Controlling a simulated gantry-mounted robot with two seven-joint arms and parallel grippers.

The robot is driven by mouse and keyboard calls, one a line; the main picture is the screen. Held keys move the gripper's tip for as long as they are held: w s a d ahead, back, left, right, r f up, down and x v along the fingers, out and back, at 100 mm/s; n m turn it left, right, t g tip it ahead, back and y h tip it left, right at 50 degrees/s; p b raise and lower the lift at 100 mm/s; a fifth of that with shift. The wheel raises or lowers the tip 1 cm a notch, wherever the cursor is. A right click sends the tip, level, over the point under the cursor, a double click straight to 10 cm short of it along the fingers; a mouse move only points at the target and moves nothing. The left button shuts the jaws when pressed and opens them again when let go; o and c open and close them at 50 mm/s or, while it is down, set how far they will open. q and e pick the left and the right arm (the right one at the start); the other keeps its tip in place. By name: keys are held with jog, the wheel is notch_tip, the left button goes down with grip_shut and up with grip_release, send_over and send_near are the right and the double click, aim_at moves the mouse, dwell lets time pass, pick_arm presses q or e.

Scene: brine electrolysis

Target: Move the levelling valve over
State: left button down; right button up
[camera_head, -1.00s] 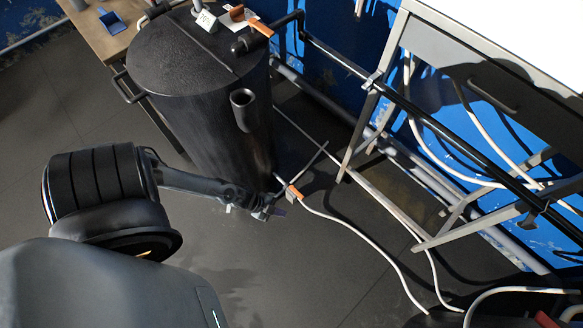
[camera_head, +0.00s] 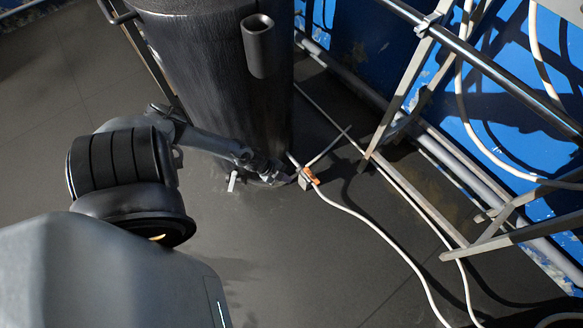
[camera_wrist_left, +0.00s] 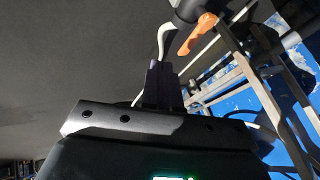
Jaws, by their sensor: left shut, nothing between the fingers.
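The levelling valve, a small grey body with an orange lever (camera_head: 312,176), sits low beside the foot of the black tank (camera_head: 215,75), where a white hose begins. In the left wrist view its orange lever (camera_wrist_left: 199,34) is at the top, beyond the fingers. My left gripper (camera_head: 280,178) is shut and empty, low by the tank's foot and just left of the valve. Its dark fingers (camera_wrist_left: 162,82) lie together in the wrist view, apart from the lever there. Whether the fingertips touch the valve body cannot be told. My right gripper is out of view.
The white hose (camera_head: 390,244) curves over the dark floor towards the lower right. A metal frame (camera_head: 402,95) stands on the right, with pipes along the blue wall (camera_head: 510,110). Open floor (camera_head: 300,260) lies in front of the tank.

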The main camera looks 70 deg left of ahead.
aim_at(311, 176)
pick_arm(q)
jog(key=w+f+b, duration=0.7)
jog(key=w+b, duration=0.1)
jog(key=w, duration=0.1)
jog(key=shift+d+b, duration=0.3)
jog(key=shift+d, duration=0.1)
jog(key=shift+s, duration=0.1)
